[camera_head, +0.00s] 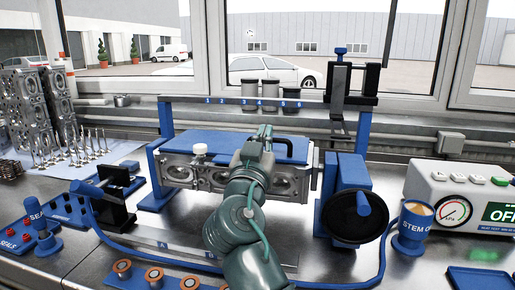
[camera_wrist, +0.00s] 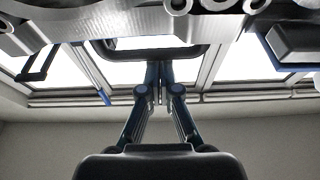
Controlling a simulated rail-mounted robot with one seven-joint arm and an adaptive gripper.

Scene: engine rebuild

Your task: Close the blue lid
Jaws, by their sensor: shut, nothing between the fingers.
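The blue lid (camera_head: 205,138) shows as a flat blue panel above the metal cylinder head (camera_head: 180,172), at the middle of the bench. It looks roughly level; I cannot tell whether it is fully down. A dark loop handle (camera_head: 288,141) shows at its right part, partly behind my wrist. My gripper (camera_head: 265,131) is over the lid in the head view, and my arm hides part of the lid and head. In the wrist view my gripper (camera_wrist: 159,68) is shut and empty, its fingertips by a dark loop (camera_wrist: 140,54); contact is unclear.
A blue frame with a numbered bar (camera_head: 230,100) stands around the head. A blue block with a black wheel (camera_head: 352,210) is at right, beside a blue cup (camera_head: 411,228) and a gauge box (camera_head: 460,190). Valves (camera_head: 75,148) stand at left. A blue hose crosses the front.

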